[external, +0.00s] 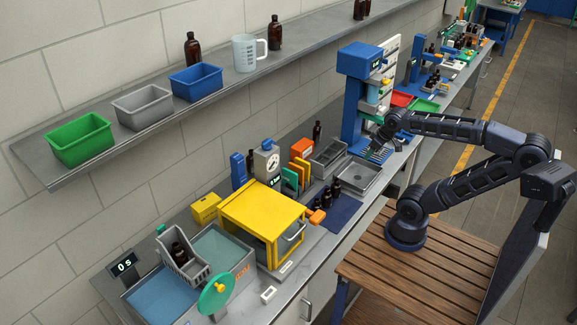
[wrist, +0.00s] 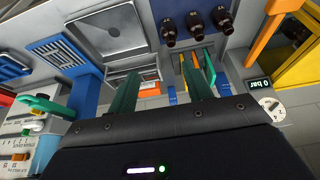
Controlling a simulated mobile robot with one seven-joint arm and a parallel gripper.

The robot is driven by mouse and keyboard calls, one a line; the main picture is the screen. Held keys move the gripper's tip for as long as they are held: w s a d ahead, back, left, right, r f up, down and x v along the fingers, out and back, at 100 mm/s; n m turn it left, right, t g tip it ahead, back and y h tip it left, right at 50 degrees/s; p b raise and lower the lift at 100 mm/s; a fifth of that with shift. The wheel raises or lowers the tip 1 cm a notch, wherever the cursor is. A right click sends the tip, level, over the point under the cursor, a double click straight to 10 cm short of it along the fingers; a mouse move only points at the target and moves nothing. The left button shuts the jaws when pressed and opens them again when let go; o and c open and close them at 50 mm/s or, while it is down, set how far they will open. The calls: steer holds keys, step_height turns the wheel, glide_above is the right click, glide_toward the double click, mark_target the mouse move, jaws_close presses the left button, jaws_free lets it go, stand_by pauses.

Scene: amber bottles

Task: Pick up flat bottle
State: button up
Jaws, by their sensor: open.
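Three dark amber bottles (external: 335,189) stand close together at the blue mat on the bench, and they also show at the top of the wrist view (wrist: 195,24). I cannot tell which bottle is the flat one. My gripper (external: 377,151) is over the bench by the blue press, apart from these bottles and beyond the metal tray. In the wrist view its two green fingers (wrist: 160,70) are spread with nothing between them. Another amber bottle (external: 317,132) stands at the back by the wall, and one (external: 179,252) is in a grey basket.
The yellow cabinet (external: 262,215) stands left of the mat. The blue press (external: 362,95) rises behind my gripper. More bottles (external: 193,50) stand on the shelf above.

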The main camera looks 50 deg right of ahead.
steer(key=m+g+h, duration=0.3)
steer(key=m+h, duration=0.1)
steer(key=m, duration=0.9)
glide_above(317, 131)
steer(key=a, duration=0.1)
step_height(317, 131, down, 9)
steer(key=shift+x, duration=5.45)
steer(key=shift+d+r, duration=0.1)
steer(key=shift+c, duration=0.2)
jaws_close()
